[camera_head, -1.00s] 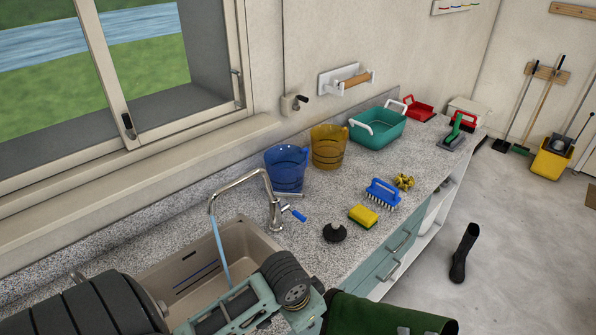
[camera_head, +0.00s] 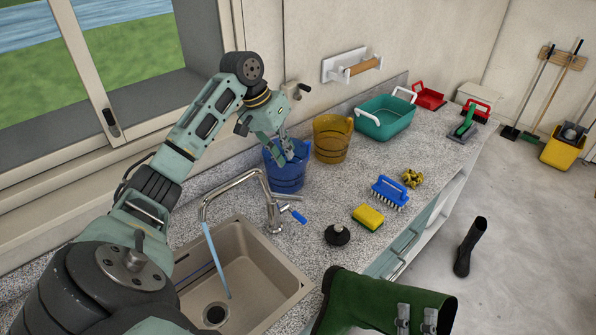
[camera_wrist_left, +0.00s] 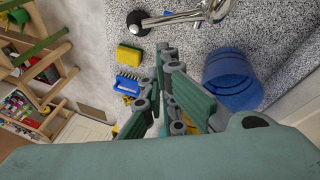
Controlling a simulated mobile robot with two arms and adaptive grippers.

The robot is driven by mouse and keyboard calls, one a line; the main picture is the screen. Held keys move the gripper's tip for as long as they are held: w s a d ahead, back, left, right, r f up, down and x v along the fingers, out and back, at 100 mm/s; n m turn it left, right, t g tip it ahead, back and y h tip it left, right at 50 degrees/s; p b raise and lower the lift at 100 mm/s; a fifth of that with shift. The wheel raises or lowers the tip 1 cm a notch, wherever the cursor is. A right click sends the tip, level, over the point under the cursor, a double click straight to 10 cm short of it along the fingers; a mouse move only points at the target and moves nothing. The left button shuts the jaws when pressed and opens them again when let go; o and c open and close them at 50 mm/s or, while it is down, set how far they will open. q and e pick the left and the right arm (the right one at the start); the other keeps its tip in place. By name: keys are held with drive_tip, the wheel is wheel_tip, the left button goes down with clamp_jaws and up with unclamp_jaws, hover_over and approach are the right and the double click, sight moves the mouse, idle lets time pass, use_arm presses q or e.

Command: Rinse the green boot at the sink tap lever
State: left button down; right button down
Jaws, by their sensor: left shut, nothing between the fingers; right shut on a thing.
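The green boot (camera_head: 375,300) lies tilted at the bottom of the head view, beside the sink (camera_head: 290,284), not under the water. My right gripper (camera_head: 416,318) shows only as grey fingertips on the boot, shut on it. The tap (camera_head: 237,183) has a blue lever (camera_head: 298,216), and a stream of water (camera_head: 216,262) falls into the sink. My left gripper (camera_head: 287,150) is shut and empty by the blue bucket (camera_head: 286,175), behind the lever. In the left wrist view its fingers (camera_wrist_left: 165,62) are beside the blue bucket (camera_wrist_left: 230,75).
On the counter stand a yellow bucket (camera_head: 332,140), green tub (camera_head: 384,120), yellow sponge (camera_head: 367,217), blue brush (camera_head: 390,192) and black plunger (camera_head: 337,235). A black boot (camera_head: 469,248) stands on the floor. My left arm spans above the sink's left side.

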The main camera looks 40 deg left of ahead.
use_arm(q)
wheel_tip(320, 180, up, 3)
drive_tip(key=a, duration=0.2)
use_arm(e)
drive_tip(key=shift+w+a+r, duration=0.2)
drive_tip(key=shift+w, duration=0.05)
use_arm(q)
hover_over(288, 197)
drive_tip(key=w, duration=0.5)
wheel_tip(288, 197, down, 11)
use_arm(e)
drive_tip(key=shift+s, duration=0.1)
use_arm(q)
drive_tip(key=shift+s+f+n, duration=0.3)
drive_tip(key=shift+s+f, duration=0.3)
drive_tip(key=shift+w, duration=0.1)
